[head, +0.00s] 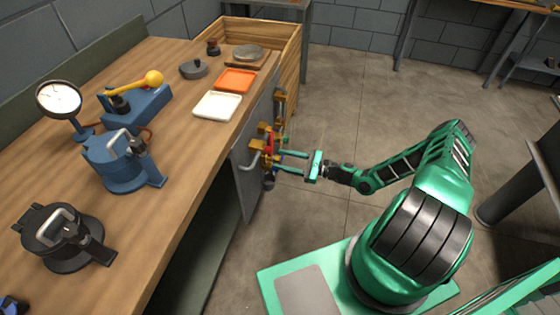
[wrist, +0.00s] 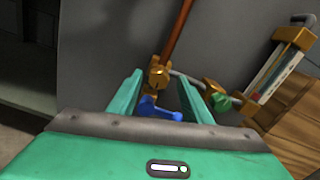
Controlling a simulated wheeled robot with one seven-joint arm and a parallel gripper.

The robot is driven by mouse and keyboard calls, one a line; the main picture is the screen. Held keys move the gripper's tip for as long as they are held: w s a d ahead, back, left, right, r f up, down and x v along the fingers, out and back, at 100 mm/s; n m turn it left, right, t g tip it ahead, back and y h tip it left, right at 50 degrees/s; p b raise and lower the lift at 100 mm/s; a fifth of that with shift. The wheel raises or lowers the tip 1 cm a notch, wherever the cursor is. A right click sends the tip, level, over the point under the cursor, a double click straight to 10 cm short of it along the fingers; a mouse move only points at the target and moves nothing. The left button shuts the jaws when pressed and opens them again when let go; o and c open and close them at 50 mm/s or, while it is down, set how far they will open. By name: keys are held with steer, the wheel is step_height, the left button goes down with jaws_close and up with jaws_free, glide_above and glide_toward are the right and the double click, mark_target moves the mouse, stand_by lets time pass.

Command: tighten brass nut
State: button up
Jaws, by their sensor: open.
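In the wrist view, a brass nut-like fitting (wrist: 158,74) sits at the lower end of a copper pipe (wrist: 178,30) on the grey panel (wrist: 105,40). My gripper (wrist: 161,82) is open, with one green finger on each side of the fitting and gaps showing between. I cannot tell how deep the fitting lies between the fingertips. A blue lever (wrist: 158,109) shows just below it. In the head view my gripper (head: 282,162) points left at the brass fittings (head: 265,128) on the panel. The nut cannot be singled out there.
Another brass fitting (wrist: 214,90) with a green part (wrist: 220,104) is close to the right finger. A gauge-like piece with brass ends (wrist: 275,72) is farther right. The workbench (head: 185,135) edge is above the panel. Floor (head: 330,110) around my arm is clear.

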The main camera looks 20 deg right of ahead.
steer(key=v, duration=1)
steer(key=shift+d, duration=0.25)
steer(key=shift+s, duration=0.1)
steer(key=s+d+r+n+g+h, duration=0.3)
steer(key=s+r+n+g+h, duration=0.15)
steer(key=r, duration=0.45)
steer(key=s+d+r+n+g+h, duration=0.2)
steer(key=s+r+n+g+h, duration=0.25)
steer(key=r, duration=0.45)
steer(key=s+d+r+n+g+h, duration=0.25)
steer(key=s+r+n+g, duration=0.2)
steer(key=s+r, duration=0.35)
steer(key=s+a+r+n+t+h, duration=0.2)
steer(key=s+r+t+h, duration=0.1)
steer(key=s+r, duration=1.2)
steer(key=shift+a+r+n, duration=0.2)
steer(key=shift+r+n, duration=0.1)
steer(key=shift+n, duration=0.05)
